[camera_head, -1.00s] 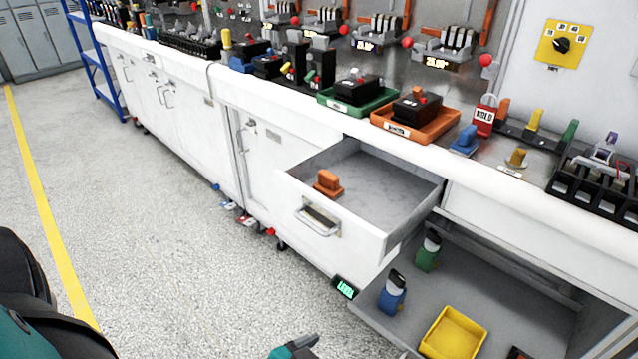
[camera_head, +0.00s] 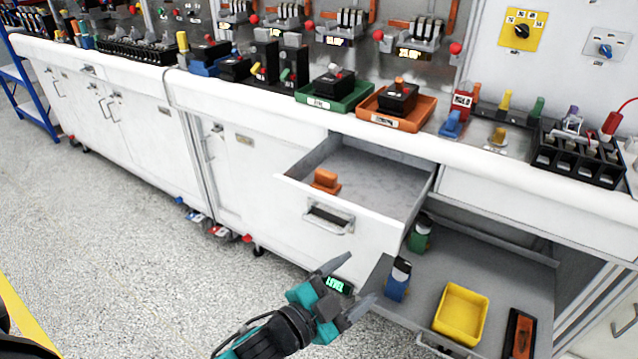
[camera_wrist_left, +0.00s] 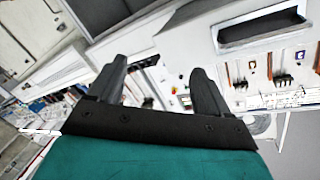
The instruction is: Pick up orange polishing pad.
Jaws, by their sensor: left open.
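The orange polishing pad (camera_head: 325,181), a small block with a raised grip, lies inside the open drawer (camera_head: 338,222), near its left front corner, in the head view. My left gripper (camera_head: 352,284) is open and empty. It is in front of and below the drawer, apart from the pad, with its fingers toward the cabinet. The left wrist view shows the two spread fingers (camera_wrist_left: 158,72) with nothing between them; I cannot make out the pad there. My right gripper is not in view.
The drawer handle (camera_head: 330,216) juts out above my left gripper. Green (camera_head: 338,97) and orange (camera_head: 397,110) trays stand on the bench.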

